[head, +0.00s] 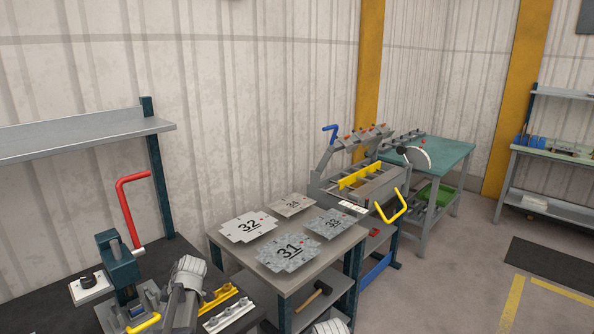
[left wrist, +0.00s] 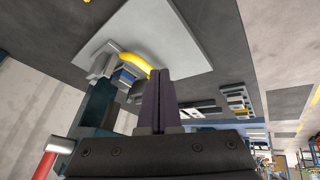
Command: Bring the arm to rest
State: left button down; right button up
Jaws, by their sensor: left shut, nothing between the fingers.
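My left gripper (left wrist: 160,78) is shut, its two dark fingers pressed together with nothing between them. In the left wrist view the fingers stand in front of a grey base plate (left wrist: 185,42) with a yellow handle (left wrist: 132,61). In the head view the left arm's wrist is at the lower left, beside the small bench device with the red lever (head: 128,205). The fingertips are hard to make out there. Whether they touch the device cannot be told.
A grey table (head: 285,275) holds several numbered sheet plates, including 31 (head: 288,252) and 32 (head: 248,226). Yellow (head: 220,297) and white (head: 229,316) bars lie close to the left arm. A bending machine (head: 370,180) stands behind. The floor at the right is open.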

pick_arm(q)
jog(key=s+d+f+m+h, duration=0.1)
jog(key=s+d+m, duration=0.5)
jog(key=d, duration=0.6)
jog(key=s+d+f+m+h, duration=0.1)
jog(key=s+d+m+h, duration=0.1)
jog(key=s+d+m, duration=0.4)
jog(key=s+d+f+m+h, duration=0.1)
jog(key=s+d+m+h, duration=0.1)
jog(key=s+d+m, duration=0.5)
jog(key=d+m, duration=0.6)
jog(key=d, duration=0.4)
jog(key=shift+d+g, duration=0.4)
